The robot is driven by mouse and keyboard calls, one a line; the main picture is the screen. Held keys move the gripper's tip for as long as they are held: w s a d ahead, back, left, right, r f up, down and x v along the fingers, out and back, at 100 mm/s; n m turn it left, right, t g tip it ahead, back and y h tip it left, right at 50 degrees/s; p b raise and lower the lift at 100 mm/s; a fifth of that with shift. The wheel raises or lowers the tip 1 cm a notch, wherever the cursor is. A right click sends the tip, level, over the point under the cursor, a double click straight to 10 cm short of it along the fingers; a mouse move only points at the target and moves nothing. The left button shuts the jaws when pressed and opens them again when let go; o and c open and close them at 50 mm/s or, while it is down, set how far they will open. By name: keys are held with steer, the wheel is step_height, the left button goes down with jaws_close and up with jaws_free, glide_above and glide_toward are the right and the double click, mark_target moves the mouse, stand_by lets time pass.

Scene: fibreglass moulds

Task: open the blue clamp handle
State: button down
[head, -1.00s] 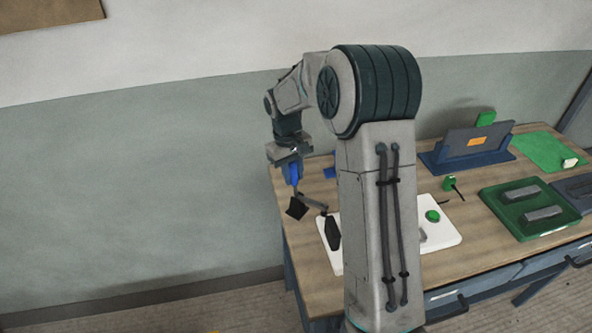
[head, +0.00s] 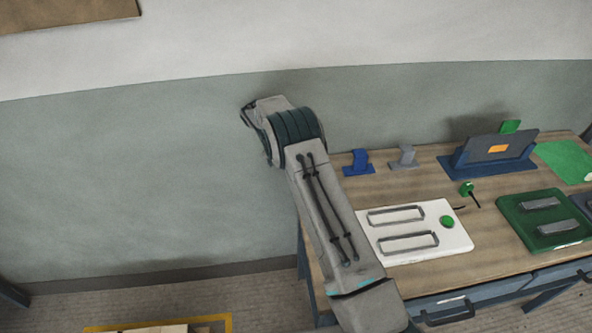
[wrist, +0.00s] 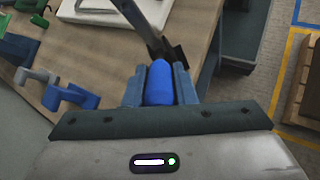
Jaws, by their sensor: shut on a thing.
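My gripper (wrist: 159,85) shows in the wrist view, shut on the blue clamp handle (wrist: 159,80), a rounded blue grip between its two fingers. A dark metal bar (wrist: 143,22) runs up and away beyond the handle. A black piece (wrist: 174,52) sits at the bar's lower end, close to the handle. Whether these parts are joined to the handle is hard to tell. In the head view my arm hides the gripper and the handle.
A white board (head: 460,240) with two grey frames and a green knob lies on the wooden table (head: 440,190). A blue bracket (head: 358,164) and a grey bracket (head: 405,158) stand behind it. A green mould (head: 512,206) lies right. Yellow floor lines (wrist: 289,60) show beyond the table.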

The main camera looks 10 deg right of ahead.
steer(key=shift+w+a+f, duration=0.1)
steer(key=shift+w+f, duration=0.05)
steer(key=shift+f, duration=0.1)
steer(key=shift+g+h, duration=0.3)
steer(key=c, duration=1.2)
jaws_free()
steer(key=shift+r, duration=0.1)
